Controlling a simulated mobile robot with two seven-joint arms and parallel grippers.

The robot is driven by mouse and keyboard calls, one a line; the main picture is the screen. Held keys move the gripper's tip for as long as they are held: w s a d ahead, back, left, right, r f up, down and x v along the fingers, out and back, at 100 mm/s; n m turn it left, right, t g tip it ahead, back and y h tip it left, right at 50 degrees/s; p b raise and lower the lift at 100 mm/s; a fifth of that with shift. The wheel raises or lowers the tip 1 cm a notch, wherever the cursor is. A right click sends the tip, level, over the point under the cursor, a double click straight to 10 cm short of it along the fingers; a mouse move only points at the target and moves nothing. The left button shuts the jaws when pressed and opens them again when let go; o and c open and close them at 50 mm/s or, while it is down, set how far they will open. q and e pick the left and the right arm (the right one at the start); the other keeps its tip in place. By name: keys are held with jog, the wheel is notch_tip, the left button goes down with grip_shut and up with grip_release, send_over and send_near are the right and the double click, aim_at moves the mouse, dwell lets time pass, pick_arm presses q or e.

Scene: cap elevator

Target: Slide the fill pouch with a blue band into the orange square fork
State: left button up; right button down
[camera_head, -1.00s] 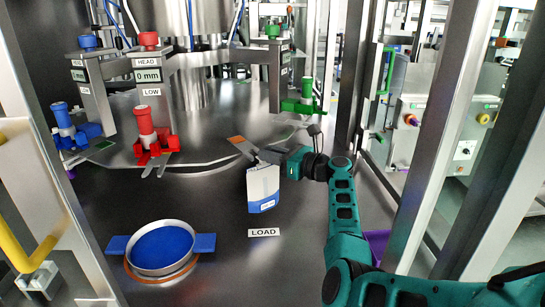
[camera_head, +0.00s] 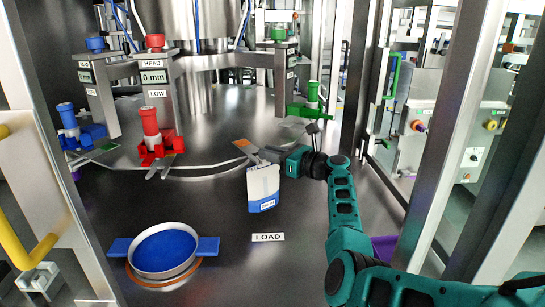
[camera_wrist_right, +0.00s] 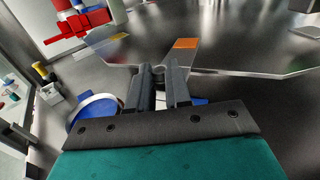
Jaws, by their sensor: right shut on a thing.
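The white fill pouch with a blue band (camera_head: 263,183) hangs roughly upright above the dark deck in the head view, its blue band at the bottom. My right gripper (camera_head: 270,156) is shut on its top edge. The orange square (camera_head: 243,144) marks a fork station at the carousel's edge, just left of and beyond my gripper. The pouch is not seen inside a fork; the prongs there are hard to make out. In the right wrist view the orange square (camera_wrist_right: 186,43) lies ahead of my fingers (camera_wrist_right: 162,72), which hide most of the pouch. My left gripper is not in view.
A red fork unit (camera_head: 153,140), a blue one (camera_head: 72,130) and a green one (camera_head: 309,105) stand around the carousel. A round blue pan (camera_head: 165,251) stands at front left. A LOAD label (camera_head: 268,237) lies on bare deck. Metal posts (camera_head: 457,140) rise at right.

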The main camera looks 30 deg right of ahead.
jog(key=shift+w+b, duration=0.75)
jog(key=shift+w, duration=0.05)
jog(key=shift+w+a+b, duration=0.1)
jog(key=shift+w+b, duration=0.75)
jog(key=shift+b, duration=0.05)
jog(key=c, duration=1)
grip_release()
jog(key=shift+p+v, duration=0.75)
jog(key=shift+v, duration=3)
jog(key=shift+a+f, duration=0.1)
